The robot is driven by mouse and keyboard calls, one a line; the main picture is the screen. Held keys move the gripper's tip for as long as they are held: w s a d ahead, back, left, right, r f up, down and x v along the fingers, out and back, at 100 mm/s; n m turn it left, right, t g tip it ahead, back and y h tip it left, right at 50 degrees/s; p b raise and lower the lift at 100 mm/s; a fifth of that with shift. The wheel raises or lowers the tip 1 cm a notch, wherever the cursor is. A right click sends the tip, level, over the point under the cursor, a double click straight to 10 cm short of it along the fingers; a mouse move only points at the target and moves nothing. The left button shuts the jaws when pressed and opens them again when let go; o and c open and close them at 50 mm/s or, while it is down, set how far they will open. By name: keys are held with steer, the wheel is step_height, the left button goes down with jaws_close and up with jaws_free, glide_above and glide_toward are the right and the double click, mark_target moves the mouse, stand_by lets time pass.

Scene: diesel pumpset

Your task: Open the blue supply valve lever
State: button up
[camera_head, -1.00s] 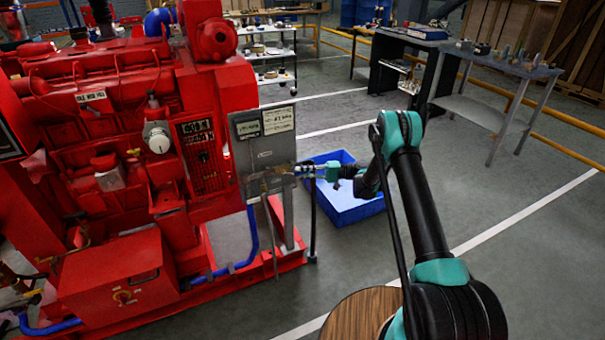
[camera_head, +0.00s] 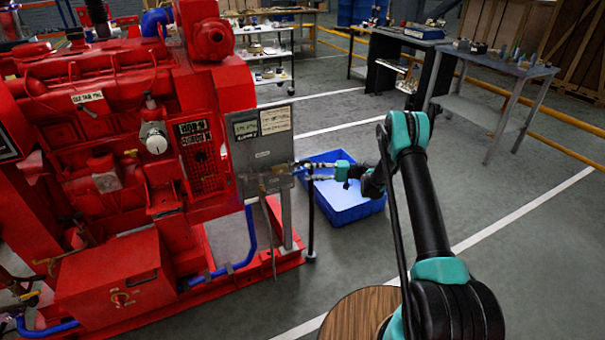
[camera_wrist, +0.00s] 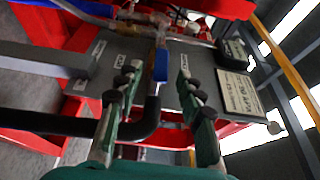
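The blue valve lever (camera_wrist: 160,66) shows in the wrist view, hanging from a pipe fitting in front of a grey panel (camera_wrist: 108,45). My gripper (camera_wrist: 157,68) is open, with one finger on each side of the lever and visible gaps between. Whether the fingertips are level with the lever in depth I cannot tell. In the head view my gripper (camera_head: 304,171) is at the lower right of the grey panel (camera_head: 262,140). A small blue part shows there, but the lever is too small to make out clearly.
The red diesel engine (camera_head: 110,140) fills the left. A thin dark post (camera_head: 311,220) stands just under my gripper. A blue crate (camera_head: 350,212) lies on the floor behind it. A dark hose (camera_wrist: 150,115) runs below the lever in the wrist view. Open floor lies to the right.

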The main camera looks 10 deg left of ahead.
steer(key=v, duration=0.7)
steer(key=shift+w+d, duration=0.1)
